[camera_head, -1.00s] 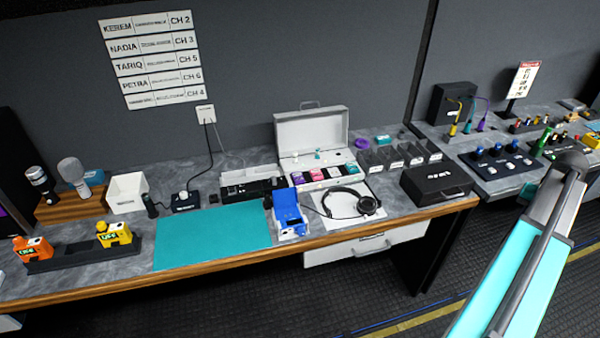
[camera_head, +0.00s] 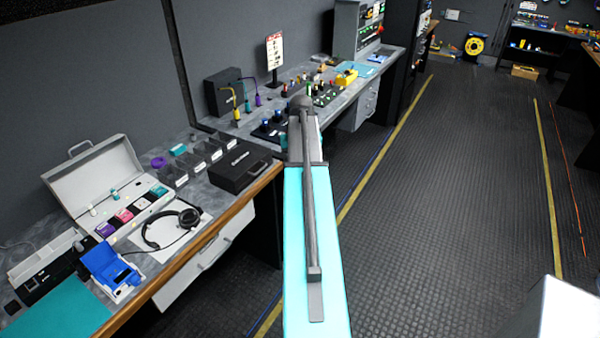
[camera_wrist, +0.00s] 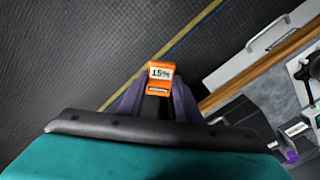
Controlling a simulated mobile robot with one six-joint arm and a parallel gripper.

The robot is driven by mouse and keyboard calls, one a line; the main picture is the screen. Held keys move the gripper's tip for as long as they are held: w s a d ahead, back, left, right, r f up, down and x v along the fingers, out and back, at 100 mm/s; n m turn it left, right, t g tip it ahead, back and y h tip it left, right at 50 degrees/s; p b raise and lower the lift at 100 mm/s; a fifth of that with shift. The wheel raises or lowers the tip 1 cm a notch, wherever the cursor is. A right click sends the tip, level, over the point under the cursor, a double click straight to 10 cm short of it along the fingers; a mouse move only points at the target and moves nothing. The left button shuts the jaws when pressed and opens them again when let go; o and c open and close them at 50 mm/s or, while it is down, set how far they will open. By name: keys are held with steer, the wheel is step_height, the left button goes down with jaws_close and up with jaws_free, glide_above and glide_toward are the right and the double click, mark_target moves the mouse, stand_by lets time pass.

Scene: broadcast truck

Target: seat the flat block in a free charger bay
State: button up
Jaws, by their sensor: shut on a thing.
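In the wrist view, an orange block (camera_wrist: 161,72) with a white "15%" label is held between the dark purple fingers of my gripper (camera_wrist: 158,100). It hangs over the dark floor, apart from the desk. My gripper and the block are hidden behind my arm in the head view. No charger bay can be clearly made out now. A long black unit with a pale tray (camera_head: 45,262) stands at the left of the desk in the head view, and I cannot tell whether it is a charger.
The desk holds a blue device (camera_head: 108,268), headphones (camera_head: 170,228), an open grey case (camera_head: 95,180) and a black case (camera_head: 240,165). A second bench (camera_head: 345,95) with control panels stands beyond. The floor (camera_head: 450,200) to the right is mostly clear.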

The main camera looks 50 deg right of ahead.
steer(key=w+a+f+n+b, duration=0.15)
steer(key=w+a+n, duration=0.25)
steer(key=w+a, duration=0.6)
steer(key=w+a+r+n+b, duration=0.1)
steer(key=w+a+n+b, duration=0.35)
steer(key=a, duration=1.05)
steer(key=w+a+n, duration=0.2)
steer(key=a+n, duration=0.1)
steer(key=a, duration=1.1)
steer(key=w+a+f+n, duration=0.1)
steer(key=w+a+n, duration=0.2)
steer(key=a, duration=1.1)
steer(key=shift+w+a+f+b, duration=0.25)
steer(key=shift+w+a+b, duration=0.05)
steer(key=shift+w, duration=0.05)
steer(key=shift+a, duration=0.15)
